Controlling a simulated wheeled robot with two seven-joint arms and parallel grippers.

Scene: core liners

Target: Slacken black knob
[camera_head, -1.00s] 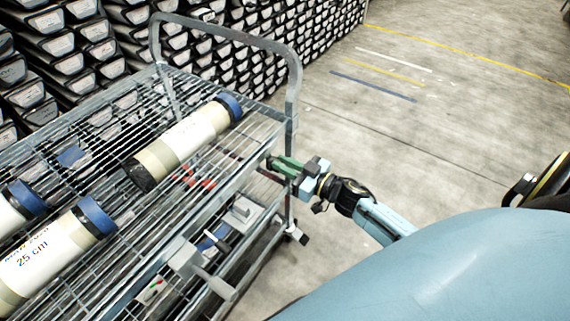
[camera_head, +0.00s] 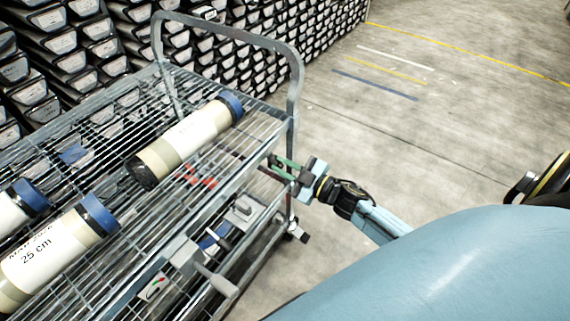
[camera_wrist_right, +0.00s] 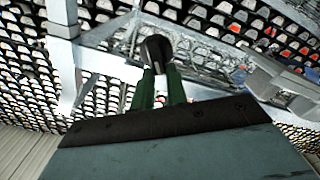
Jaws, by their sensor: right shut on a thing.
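The black knob (camera_wrist_right: 157,48) shows at the upper middle of the right wrist view, beside the metal frame of the cart. The two green fingers of my right gripper (camera_wrist_right: 160,76) are closed on it from both sides. The knob is too small and covered to make out there. My left gripper is not in view.
The wire cart (camera_head: 190,225) has a raised handle (camera_head: 225,32). Labelled core tubes with blue caps (camera_head: 190,138) lie on its top shelf. A grey crank-like handle (camera_head: 215,282) sticks out at the near side. Racks of core liners (camera_head: 75,60) stand behind. The floor (camera_head: 400,130) right of the cart is clear.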

